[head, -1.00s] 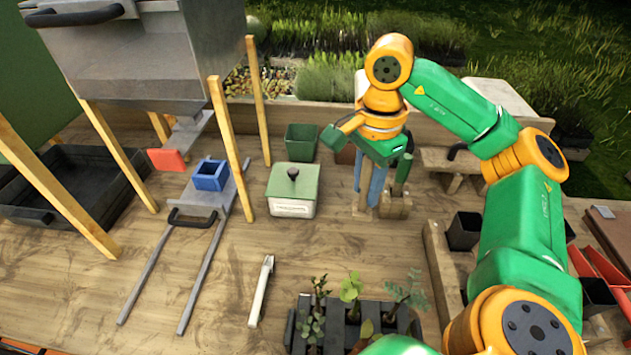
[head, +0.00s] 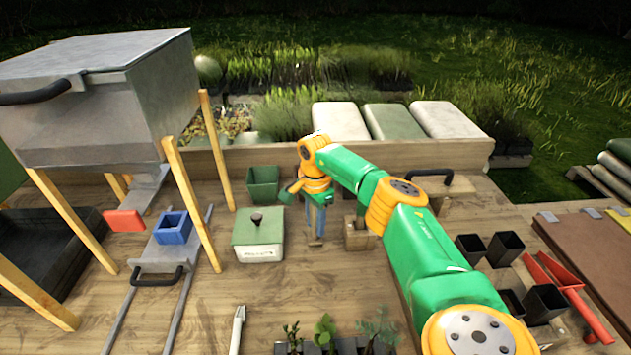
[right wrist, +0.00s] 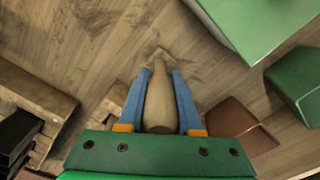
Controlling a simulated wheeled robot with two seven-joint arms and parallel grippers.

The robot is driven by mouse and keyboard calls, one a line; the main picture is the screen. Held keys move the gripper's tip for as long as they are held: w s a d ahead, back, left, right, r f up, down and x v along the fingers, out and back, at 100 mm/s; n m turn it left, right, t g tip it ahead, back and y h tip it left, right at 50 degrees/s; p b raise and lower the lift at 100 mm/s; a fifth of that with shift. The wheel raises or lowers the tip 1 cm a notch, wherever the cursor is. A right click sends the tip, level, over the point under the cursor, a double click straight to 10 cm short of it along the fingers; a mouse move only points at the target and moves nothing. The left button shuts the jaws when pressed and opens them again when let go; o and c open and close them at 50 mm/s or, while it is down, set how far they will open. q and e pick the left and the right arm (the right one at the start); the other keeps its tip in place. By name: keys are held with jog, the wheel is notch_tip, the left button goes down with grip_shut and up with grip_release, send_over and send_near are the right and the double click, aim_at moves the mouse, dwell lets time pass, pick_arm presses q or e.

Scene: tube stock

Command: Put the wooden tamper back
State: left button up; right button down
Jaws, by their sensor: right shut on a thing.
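My right gripper (head: 314,222) has blue fingers, which also show in the right wrist view (right wrist: 161,98). It is shut on the wooden tamper (right wrist: 160,98), with one finger on each side of its pale, rounded wooden body. In the head view the tamper is mostly hidden by the fingers; its wooden lower end (head: 316,242) shows just below them. I cannot tell whether that end touches the bench. A wooden block (head: 358,238) stands just right of the gripper in the head view. My left gripper is not in view.
A green lidded box (head: 258,246) stands left of the gripper, with a green pot (head: 263,184) behind it. A blue box (head: 172,228) sits on a sliding tray. Dark pots (head: 505,247) and red tools stand right.

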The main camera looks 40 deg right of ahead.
jog(key=shift+f, duration=0.15)
jog(key=c, duration=0.6)
grip_release()
jog(key=shift+r, duration=0.35)
notch_tip(320, 180, up, 11)
jog(key=shift+a+f+b, duration=0.1)
jog(key=shift+f+b, duration=0.1)
jog(key=shift+b, duration=0.55)
jog(key=shift+r, duration=0.6)
jog(key=shift+f, duration=0.15)
